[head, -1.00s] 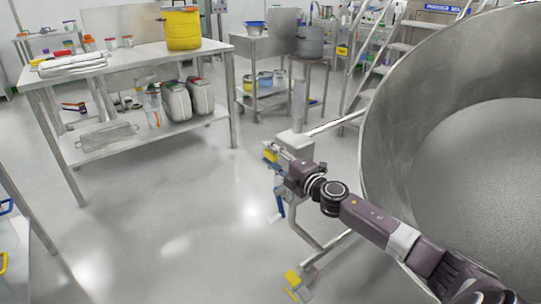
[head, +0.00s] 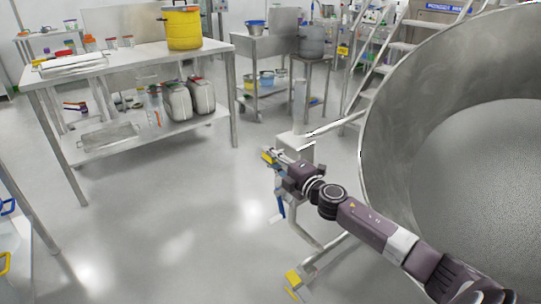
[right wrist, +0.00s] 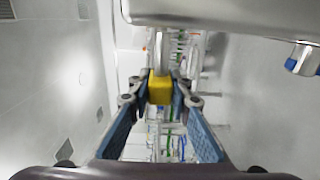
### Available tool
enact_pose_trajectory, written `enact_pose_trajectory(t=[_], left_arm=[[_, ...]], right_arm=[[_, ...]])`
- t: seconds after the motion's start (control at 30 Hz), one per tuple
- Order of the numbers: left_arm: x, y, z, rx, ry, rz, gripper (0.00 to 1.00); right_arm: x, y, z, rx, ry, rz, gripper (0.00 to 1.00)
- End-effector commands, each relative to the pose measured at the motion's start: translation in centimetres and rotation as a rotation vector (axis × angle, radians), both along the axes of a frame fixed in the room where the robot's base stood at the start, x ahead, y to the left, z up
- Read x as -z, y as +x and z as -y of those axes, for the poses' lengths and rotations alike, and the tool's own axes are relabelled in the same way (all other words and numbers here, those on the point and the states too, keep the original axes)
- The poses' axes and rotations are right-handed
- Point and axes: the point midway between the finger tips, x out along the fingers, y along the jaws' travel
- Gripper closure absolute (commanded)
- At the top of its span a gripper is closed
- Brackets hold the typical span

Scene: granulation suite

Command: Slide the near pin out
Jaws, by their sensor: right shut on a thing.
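My right gripper (head: 272,157) reaches in from the lower right, beside the large steel bowl (head: 400,95). It is shut on the yellow grip of the near pin (head: 267,158). In the right wrist view the yellow grip (right wrist: 160,88) sits between the two blue-padded fingers (right wrist: 161,90). A metal shaft runs from the grip up to a thick steel bar (right wrist: 220,12). How deep the pin sits is hidden. My left gripper is not in view.
A steel table (head: 130,62) with a yellow pot (head: 182,27) stands at the left back. A blue-handled part (head: 280,207) hangs below my gripper, and a yellow pedal-like part (head: 293,278) lies lower. Open floor lies to the left.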

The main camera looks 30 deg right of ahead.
Motion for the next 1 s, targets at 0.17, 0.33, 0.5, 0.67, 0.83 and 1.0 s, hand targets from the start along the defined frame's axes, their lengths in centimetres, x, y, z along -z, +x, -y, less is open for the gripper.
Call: enact_pose_trajectory(t=[0.17, 0.33, 0.5, 0.67, 0.83, 1.0], left_arm=[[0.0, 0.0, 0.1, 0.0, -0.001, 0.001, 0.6], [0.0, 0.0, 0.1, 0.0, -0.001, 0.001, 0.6], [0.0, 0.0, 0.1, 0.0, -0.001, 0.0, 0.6], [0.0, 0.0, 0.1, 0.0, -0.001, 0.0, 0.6], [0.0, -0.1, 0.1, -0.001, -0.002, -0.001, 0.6], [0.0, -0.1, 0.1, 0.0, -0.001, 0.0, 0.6]], right_arm=[[0.3, -0.1, -0.4, -0.008, 0.005, -0.003, 1.0], [0.3, -0.1, -0.5, -0.01, 0.005, -0.003, 0.74], [0.2, 0.0, -0.4, -0.007, 0.004, -0.002, 0.64], [0.2, 0.0, -0.3, -0.006, 0.003, -0.002, 0.64], [0.3, -0.5, -0.2, -0.005, 0.003, -0.003, 0.64], [0.3, -2.2, -0.1, -0.005, 0.004, -0.004, 0.64]])
